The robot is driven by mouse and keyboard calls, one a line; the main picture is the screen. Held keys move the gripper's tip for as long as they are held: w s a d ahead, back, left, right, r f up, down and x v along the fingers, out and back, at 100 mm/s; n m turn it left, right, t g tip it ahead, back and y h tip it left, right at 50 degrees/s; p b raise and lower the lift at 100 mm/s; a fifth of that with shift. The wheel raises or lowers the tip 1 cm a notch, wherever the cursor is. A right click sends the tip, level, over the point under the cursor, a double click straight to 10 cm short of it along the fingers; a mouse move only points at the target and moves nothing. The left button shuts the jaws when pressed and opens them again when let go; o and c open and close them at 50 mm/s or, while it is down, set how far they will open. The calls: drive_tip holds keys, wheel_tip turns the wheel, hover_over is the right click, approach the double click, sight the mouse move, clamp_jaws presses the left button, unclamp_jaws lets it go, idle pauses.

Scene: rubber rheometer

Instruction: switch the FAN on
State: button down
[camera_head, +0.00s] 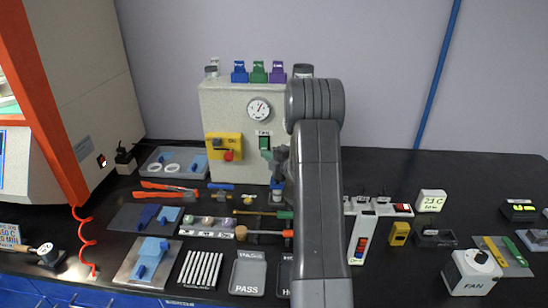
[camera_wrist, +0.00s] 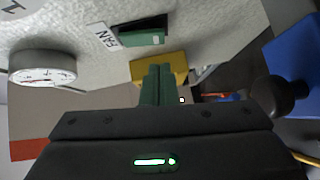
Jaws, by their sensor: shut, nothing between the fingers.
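The grey machine box (camera_head: 228,105) at the back carries a white FAN label (camera_head: 263,133) with a green switch (camera_head: 265,143) below it. In the wrist view the FAN label (camera_wrist: 107,38) sits beside the green switch (camera_wrist: 143,36). Whether the switch is on or off I cannot tell. My gripper (camera_wrist: 157,68) is shut and empty, its green fingertips close to the switch but seemingly apart from it. In the head view my gripper (camera_head: 279,163) is partly hidden by my arm. A white box marked FAN (camera_head: 470,274) with a dark knob stands at the front right.
A yellow block (camera_head: 213,147) with a red button is just left of the switch. A round gauge (camera_head: 259,110) is above. Coloured clamps (camera_head: 258,74) stand on top of the machine. Tools and trays cover the bench below; the dark bench (camera_head: 400,170) is clear at back right.

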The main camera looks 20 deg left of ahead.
sight(264, 144)
drive_tip(key=shift+w+a+f+p, duration=0.1)
drive_tip(key=shift+w+p, duration=0.05)
drive_tip(key=shift+w, duration=0.5)
drive_tip(key=shift+w+a+f+p, duration=0.1)
drive_tip(key=shift+w+p, duration=0.05)
drive_tip(key=shift+w, duration=0.45)
drive_tip(key=shift+f+b, duration=0.1)
drive_tip(key=shift+b, duration=0.2)
drive_tip(key=shift+w+a+b, duration=0.1)
drive_tip(key=shift+w+b, duration=0.1)
drive_tip(key=shift+b, duration=0.75)
